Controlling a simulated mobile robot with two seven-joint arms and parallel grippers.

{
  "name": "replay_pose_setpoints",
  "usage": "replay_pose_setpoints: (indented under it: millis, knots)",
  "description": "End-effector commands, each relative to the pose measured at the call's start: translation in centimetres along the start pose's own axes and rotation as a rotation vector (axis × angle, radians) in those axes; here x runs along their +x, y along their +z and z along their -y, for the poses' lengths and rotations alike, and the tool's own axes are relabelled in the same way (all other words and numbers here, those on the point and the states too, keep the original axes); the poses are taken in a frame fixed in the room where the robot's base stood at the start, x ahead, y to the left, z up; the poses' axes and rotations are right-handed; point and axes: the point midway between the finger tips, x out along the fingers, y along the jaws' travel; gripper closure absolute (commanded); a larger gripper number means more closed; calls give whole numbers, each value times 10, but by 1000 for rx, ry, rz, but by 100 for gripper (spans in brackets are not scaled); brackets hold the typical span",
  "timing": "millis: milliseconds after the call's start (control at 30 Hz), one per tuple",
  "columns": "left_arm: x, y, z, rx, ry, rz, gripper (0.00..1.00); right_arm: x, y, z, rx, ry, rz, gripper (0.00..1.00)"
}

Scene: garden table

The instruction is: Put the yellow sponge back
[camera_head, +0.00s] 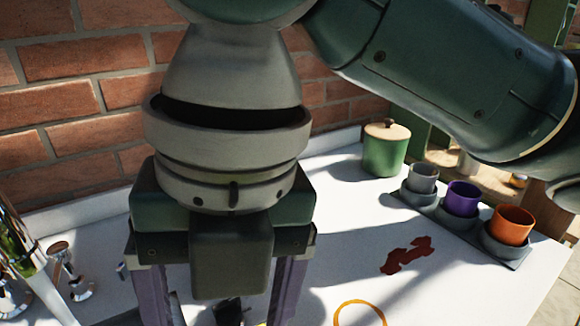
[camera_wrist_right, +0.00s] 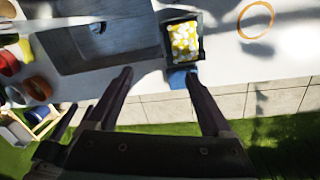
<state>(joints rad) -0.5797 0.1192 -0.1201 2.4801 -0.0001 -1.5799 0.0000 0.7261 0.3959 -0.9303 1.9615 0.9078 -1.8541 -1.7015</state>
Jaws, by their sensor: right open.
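In the right wrist view a yellow and white patterned piece (camera_wrist_right: 184,40), perhaps the yellow sponge, lies in a dark square tray (camera_wrist_right: 200,58) beside the sink. A small blue thing (camera_wrist_right: 179,78) sits at the tray's near edge; I cannot tell what it is. My right gripper (camera_wrist_right: 157,74) is open and empty, its fingertips pointing toward the tray and the sink edge. In the head view the right gripper (camera_head: 222,308) points down, fingers spread, and its tips run out of the frame. A sliver of yellow shows between the fingers. My left gripper is not in view.
A metal sink (camera_wrist_right: 115,45) adjoins the tray. A faucet (camera_head: 30,262) stands at left. A green lidded pot (camera_head: 386,152) and grey (camera_head: 422,177), purple (camera_head: 461,198) and orange (camera_head: 512,225) cups stand at right. A red-brown stain (camera_head: 407,256) and an orange ring (camera_head: 360,302) mark the white top.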

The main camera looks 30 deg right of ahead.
Motion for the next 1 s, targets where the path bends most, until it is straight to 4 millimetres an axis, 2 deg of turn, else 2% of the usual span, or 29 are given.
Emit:
replay_pose_setpoints:
  millis: [33, 133, 267, 367, 400, 533, 600, 700, 800, 1000]
  knots:
    - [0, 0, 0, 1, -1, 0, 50, 10, -14, -7, 145, 62, -22, 16]
    - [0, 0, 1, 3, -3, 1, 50, 22, -29, -15, 551, 185, -49, 16]
    - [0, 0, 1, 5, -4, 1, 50, 34, -37, -2, 1146, 293, -91, 16]
    - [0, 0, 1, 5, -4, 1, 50, 44, -41, 28, 1620, 334, -94, 16]
    - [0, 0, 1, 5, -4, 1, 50, 47, -43, 45, 1798, 341, -82, 16]
    - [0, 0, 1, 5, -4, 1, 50, 54, -52, 100, 2272, 357, 2, 16]
    - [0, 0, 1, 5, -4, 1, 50, 55, -58, 125, 2444, 364, 59, 16]
    - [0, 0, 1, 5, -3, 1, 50, 55, -65, 148, 2589, 374, 121, 16]
    - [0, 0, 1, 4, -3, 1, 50, 54, -67, 157, 2644, 380, 148, 16]
    - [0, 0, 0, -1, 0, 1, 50, 54, -67, 157, 2647, 381, 148, 16]
